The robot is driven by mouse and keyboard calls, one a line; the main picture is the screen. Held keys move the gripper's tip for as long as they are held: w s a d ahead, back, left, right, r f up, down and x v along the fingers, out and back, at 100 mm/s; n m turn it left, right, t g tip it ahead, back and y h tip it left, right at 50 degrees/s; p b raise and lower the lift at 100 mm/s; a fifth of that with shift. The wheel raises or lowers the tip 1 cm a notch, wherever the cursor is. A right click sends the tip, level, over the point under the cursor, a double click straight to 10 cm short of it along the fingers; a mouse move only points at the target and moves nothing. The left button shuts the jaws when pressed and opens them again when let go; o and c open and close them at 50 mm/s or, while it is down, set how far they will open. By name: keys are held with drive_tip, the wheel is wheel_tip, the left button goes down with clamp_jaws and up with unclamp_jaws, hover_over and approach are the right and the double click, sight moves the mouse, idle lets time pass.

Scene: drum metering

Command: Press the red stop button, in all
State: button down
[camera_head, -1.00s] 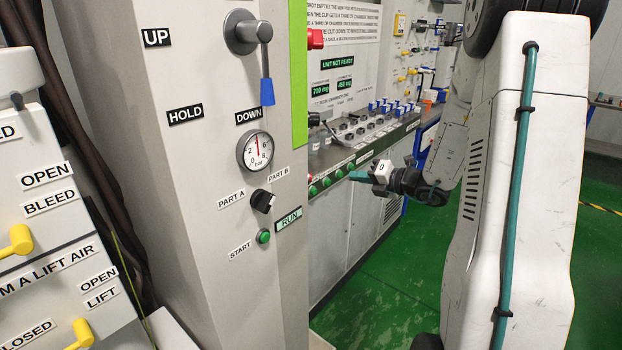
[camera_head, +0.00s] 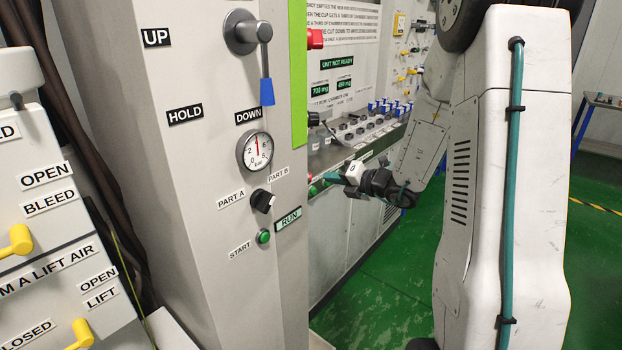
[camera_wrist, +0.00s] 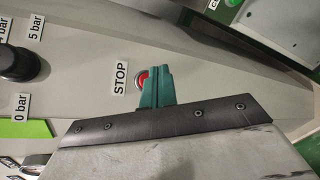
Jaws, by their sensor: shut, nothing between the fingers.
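The red stop button (camera_wrist: 141,79) shows in the wrist view beside the STOP label (camera_wrist: 120,78), on a grey panel. It is round with a pale ring. My gripper (camera_wrist: 155,72) has its teal fingers closed together with nothing between them. The fingers overlap the button's right side in that view and hide part of it. I cannot tell whether they touch it. In the head view my gripper (camera_head: 316,187) points left at the column's edge, and I cannot make out the stop button for certain there.
A black knob (camera_wrist: 22,66) with bar labels lies left in the wrist view. In the head view, the near column carries a blue-tipped lever (camera_head: 267,92), a gauge (camera_head: 254,151), a black selector (camera_head: 263,201) and a green start button (camera_head: 263,237). Green floor (camera_head: 390,300) is open below my arm.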

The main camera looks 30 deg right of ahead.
drive_tip(key=shift+w+a, duration=0.35)
drive_tip(key=shift+a, duration=0.4)
drive_tip(key=shift+a, duration=0.1)
idle(1.5)
drive_tip(key=shift+w+a, duration=0.15)
drive_tip(key=shift+a, duration=0.1)
drive_tip(key=shift+w+a, duration=0.2)
drive_tip(key=shift+a, duration=0.2)
idle(0.8)
drive_tip(key=shift+d, duration=0.1)
drive_tip(key=shift+s+d, duration=0.35)
drive_tip(key=shift+d, duration=0.3)
drive_tip(key=shift+d, duration=0.1)
drive_tip(key=d, duration=0.1)
drive_tip(key=s+d, duration=0.1)
drive_tip(key=d, duration=0.1)
drive_tip(key=s+d, duration=0.1)
drive_tip(key=shift+s+d, duration=0.1)
drive_tip(key=shift+d, duration=0.1)
